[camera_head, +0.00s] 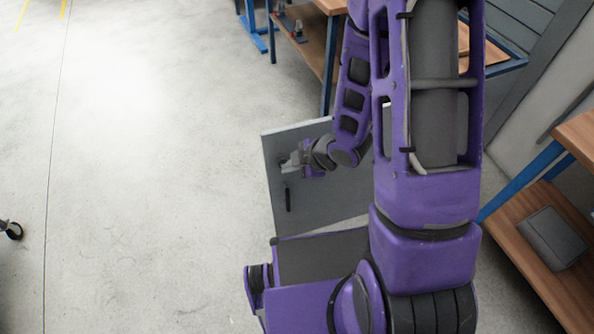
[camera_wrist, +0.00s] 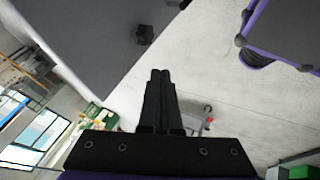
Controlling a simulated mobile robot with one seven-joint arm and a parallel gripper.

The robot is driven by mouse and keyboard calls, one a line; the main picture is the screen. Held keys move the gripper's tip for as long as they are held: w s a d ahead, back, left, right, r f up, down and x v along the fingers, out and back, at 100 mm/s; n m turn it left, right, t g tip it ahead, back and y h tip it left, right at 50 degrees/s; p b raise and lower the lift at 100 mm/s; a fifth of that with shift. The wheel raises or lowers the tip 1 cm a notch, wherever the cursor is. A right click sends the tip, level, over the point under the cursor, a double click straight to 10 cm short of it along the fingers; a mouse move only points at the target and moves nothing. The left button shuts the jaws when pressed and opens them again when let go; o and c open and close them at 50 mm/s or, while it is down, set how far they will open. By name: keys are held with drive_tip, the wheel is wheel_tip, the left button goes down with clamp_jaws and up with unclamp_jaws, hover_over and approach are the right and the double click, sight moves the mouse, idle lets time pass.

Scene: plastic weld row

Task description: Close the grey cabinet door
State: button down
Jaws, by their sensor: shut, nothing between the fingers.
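The grey cabinet door (camera_head: 325,195) is a flat panel standing out over the floor in the head view, with a dark upright handle (camera_head: 288,199) near its left edge. The cabinet body behind it is hidden by my arm. My gripper (camera_head: 286,163) is shut and empty, in front of the door's upper left part, above the handle. In the wrist view, the door (camera_wrist: 85,40) fills the upper left, with its dark handle (camera_wrist: 145,34) beyond the closed fingertips (camera_wrist: 160,74). I cannot tell whether the fingers touch the panel.
A wooden-topped bench with blue legs (camera_head: 328,85) stands behind the door. A wooden shelf unit (camera_head: 545,255) with a grey box (camera_head: 553,238) is at the right. The floor (camera_head: 140,180) left of the door is clear, except for a dark caster (camera_head: 12,230) at the far left.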

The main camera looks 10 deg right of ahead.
sight(279, 162)
drive_tip(key=w+f, duration=0.1)
drive_tip(key=w+a+f, duration=0.2)
drive_tip(key=w, duration=0.1)
drive_tip(key=shift+w+a, duration=0.15)
drive_tip(key=shift+w, duration=0.65)
